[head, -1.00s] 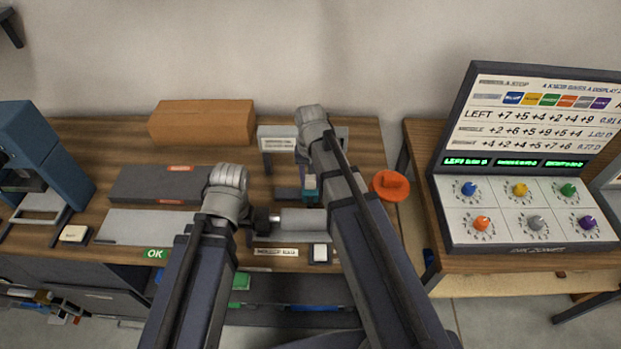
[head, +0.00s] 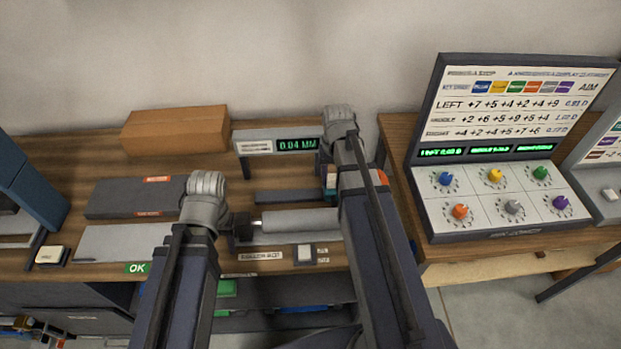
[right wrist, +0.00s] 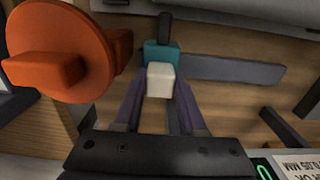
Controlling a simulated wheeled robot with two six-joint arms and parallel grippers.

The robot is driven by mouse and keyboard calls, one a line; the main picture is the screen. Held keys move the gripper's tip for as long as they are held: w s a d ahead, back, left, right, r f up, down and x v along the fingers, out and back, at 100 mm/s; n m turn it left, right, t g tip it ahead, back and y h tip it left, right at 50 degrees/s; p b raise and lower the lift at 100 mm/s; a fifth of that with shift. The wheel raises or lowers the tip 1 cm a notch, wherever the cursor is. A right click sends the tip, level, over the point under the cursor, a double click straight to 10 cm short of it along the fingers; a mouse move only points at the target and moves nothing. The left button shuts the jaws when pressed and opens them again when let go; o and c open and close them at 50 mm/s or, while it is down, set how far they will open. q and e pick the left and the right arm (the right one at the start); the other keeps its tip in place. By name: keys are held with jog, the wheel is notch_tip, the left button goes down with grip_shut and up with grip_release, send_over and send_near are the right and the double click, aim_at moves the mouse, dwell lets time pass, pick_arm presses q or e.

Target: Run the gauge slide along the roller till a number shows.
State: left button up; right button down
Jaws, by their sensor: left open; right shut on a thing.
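The gauge's display (head: 297,145) is lit green and reads 0.04 MM. The grey roller (head: 300,224) lies below it on the bench. The gauge slide (head: 330,180), a teal block with a pale grip, is at the right part of its dark rail (head: 285,197), partly hidden by my right arm. In the right wrist view, my right gripper (right wrist: 160,92) is shut on the slide's pale grip, with the teal block (right wrist: 162,55) just beyond. My left gripper (head: 222,220) is open near the roller's left end; its fingers are mostly hidden by my wrist.
An orange knob disc (right wrist: 62,55) stands close to my right gripper. A dark box (head: 130,198) and cardboard box (head: 175,130) are at left. The knob console (head: 490,195) stands on the right table.

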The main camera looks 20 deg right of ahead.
pick_arm(q)
jog(key=shift+a, duration=0.1)
pick_arm(e)
jog(key=shift+s+d, duration=0.1)
jog(key=shift+d, duration=0.45)
jog(key=shift+c, duration=2.4)
grip_release()
jog(key=shift+d, duration=0.1)
